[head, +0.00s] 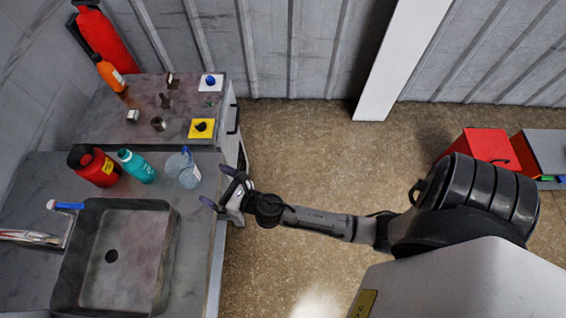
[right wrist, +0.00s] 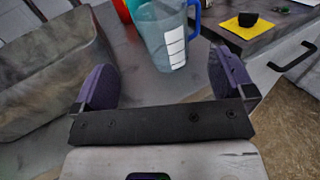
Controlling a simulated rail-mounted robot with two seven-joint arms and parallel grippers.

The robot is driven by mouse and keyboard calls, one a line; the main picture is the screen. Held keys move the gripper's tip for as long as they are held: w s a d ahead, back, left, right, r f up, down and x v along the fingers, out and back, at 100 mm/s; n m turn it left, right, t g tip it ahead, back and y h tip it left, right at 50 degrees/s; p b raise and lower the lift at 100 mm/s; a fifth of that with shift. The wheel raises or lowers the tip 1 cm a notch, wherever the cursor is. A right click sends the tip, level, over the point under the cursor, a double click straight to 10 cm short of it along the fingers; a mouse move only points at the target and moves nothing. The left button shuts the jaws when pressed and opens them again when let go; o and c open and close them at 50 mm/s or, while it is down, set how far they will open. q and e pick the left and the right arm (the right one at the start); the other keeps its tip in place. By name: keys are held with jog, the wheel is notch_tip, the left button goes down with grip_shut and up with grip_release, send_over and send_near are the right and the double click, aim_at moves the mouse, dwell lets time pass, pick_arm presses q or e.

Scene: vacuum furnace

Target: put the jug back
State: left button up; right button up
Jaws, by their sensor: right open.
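The jug (head: 185,171) is clear bluish plastic with a blue handle and stands upright on the grey counter, right of a teal bottle. In the right wrist view the jug (right wrist: 163,38) shows a white label panel and its blue handle on the right. My right gripper (head: 221,188) is open and empty at the counter's right edge, just short of the jug. In the right wrist view my right gripper (right wrist: 165,80) has its two purple-padded fingers spread wide, with the jug ahead between them and apart from both. My left gripper is in neither view.
A sink (head: 170,245) with a blue-handled tap (head: 66,205) lies in front of the jug. A red bottle (head: 95,167) and the teal bottle (head: 137,166) stand left of it. The rear bench holds metal parts and a yellow pad (head: 201,134). A red toolbox (head: 477,146) sits right.

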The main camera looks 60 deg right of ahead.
jog(key=s+d+f+m+g+h, duration=0.2)
jog(key=s+d+m+g, duration=0.3)
jog(key=m, duration=0.6)
jog(key=s+d+f+m+g+h, duration=0.1)
jog(key=s+d+m+g+h, duration=0.15)
jog(key=s+m, duration=0.6)
jog(key=s+a+m+g+y, duration=0.3)
jog(key=s+m+g, duration=0.4)
jog(key=s+m, duration=0.4)
jog(key=m, duration=0.4)
jog(key=shift+s+a+f, duration=0.25)
jog(key=shift+y, duration=0.25)
